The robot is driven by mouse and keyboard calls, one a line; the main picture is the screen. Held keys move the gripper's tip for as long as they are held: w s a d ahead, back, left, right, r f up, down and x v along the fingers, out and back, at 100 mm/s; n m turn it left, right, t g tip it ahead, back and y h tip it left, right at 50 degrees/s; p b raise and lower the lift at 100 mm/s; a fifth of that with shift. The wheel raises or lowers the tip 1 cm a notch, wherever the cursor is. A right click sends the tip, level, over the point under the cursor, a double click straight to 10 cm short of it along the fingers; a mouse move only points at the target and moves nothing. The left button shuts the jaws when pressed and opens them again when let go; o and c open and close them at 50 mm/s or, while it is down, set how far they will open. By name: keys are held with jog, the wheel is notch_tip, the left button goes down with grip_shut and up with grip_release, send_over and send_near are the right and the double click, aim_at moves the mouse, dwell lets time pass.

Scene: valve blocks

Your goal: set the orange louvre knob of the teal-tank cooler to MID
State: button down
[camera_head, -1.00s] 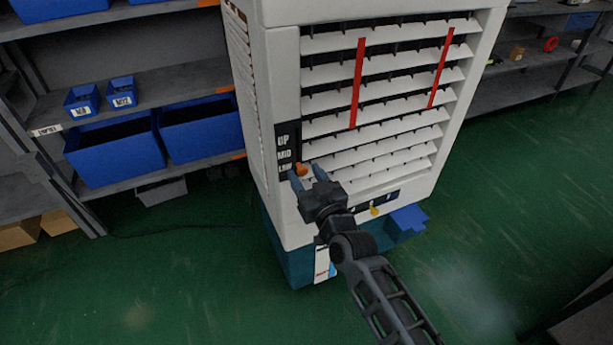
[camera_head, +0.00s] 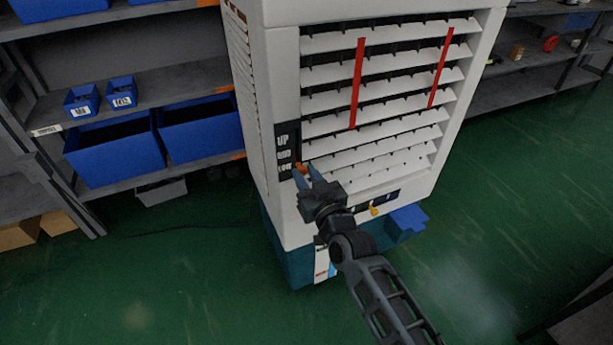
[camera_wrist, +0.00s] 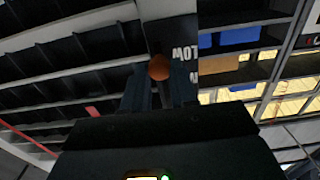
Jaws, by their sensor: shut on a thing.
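The cooler (camera_head: 280,200) is a white cabinet with a teal tank (camera_head: 292,257) at its base and white louvre slats (camera_head: 375,125) on its front. A black label strip (camera_head: 286,143) on the left of the slats reads UP, MID and LOW from top to bottom. The orange knob (camera_head: 301,168) sits beside LOW, partly hidden by my gripper (camera_head: 305,176). My gripper is shut on the knob.
Two red ribbons (camera_head: 357,84) hang on the slats. A small yellow knob (camera_head: 374,210) and a blue part (camera_head: 408,219) are lower on the cooler front. Shelves with blue bins (camera_head: 115,150) stand at left. The green floor (camera_head: 500,230) in front is clear.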

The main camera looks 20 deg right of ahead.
notch_tip(320, 180, up, 4)
jog(key=p, duration=0.4)
jog(key=shift+r, duration=0.1)
jog(key=c, duration=0.9)
grip_release()
jog(key=shift+s, duration=0.1)
jog(key=s, duration=0.7)
jog(key=shift+s+b, duration=0.3)
